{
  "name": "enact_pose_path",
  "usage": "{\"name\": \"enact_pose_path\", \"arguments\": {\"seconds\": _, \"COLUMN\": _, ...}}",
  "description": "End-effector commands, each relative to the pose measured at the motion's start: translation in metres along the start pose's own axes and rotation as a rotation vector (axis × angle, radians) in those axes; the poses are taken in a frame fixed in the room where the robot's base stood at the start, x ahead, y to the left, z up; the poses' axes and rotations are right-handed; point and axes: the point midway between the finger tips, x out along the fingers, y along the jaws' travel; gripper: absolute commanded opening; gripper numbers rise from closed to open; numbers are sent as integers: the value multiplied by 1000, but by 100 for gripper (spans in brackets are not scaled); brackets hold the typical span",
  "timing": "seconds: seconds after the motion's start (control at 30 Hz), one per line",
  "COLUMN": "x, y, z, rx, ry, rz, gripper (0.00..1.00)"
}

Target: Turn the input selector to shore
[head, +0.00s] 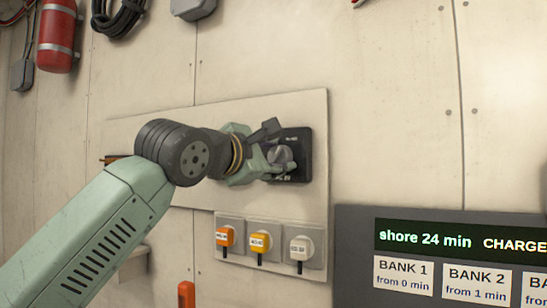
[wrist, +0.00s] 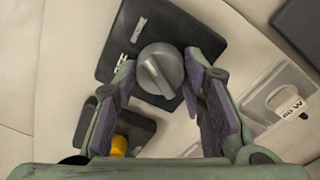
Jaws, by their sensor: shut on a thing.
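The input selector is a round grey knob (wrist: 159,70) on a black square plate (wrist: 118,45) on the wall. My gripper (wrist: 157,78) is shut on the knob, with one purple-padded finger on each side of it. In the wrist view the knob's raised ridge slants across it. White lettering shows on the plate, but I cannot read it. In the head view my gripper (head: 268,150) reaches from the left onto the knob (head: 281,156), covering the left part of the plate (head: 304,150). Which position the knob points to cannot be told.
At the lower right, a dark panel's display (head: 455,240) reads "shore 24 min" and "CHARGE" above bank labels. A red extinguisher (head: 57,38) hangs upper left.

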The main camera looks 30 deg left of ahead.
Motion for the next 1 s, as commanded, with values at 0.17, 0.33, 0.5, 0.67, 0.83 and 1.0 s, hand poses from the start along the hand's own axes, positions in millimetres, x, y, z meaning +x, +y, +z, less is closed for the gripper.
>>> {"name": "enact_pose_path", "arguments": {"seconds": 0.17, "x": 0, "y": -1, "z": 0, "rx": 10, "ry": 2, "rz": -3, "gripper": 10}}
{"name": "enact_pose_path", "arguments": {"seconds": 0.33, "x": 0, "y": -1, "z": -1, "rx": 9, "ry": 2, "rz": -3, "gripper": 10}}
{"name": "enact_pose_path", "arguments": {"seconds": 0.5, "x": 0, "y": -1, "z": -1, "rx": 9, "ry": 2, "rz": -3, "gripper": 44}}
{"name": "enact_pose_path", "arguments": {"seconds": 0.67, "x": 0, "y": -1, "z": 0, "rx": 8, "ry": 1, "rz": -2, "gripper": 54}}
{"name": "enact_pose_path", "arguments": {"seconds": 0.83, "x": 0, "y": 0, "z": 0, "rx": 7, "ry": 1, "rz": -1, "gripper": 58}}
{"name": "enact_pose_path", "arguments": {"seconds": 1.0, "x": 0, "y": 0, "z": 0, "rx": 7, "ry": 1, "rz": 0, "gripper": 58}}
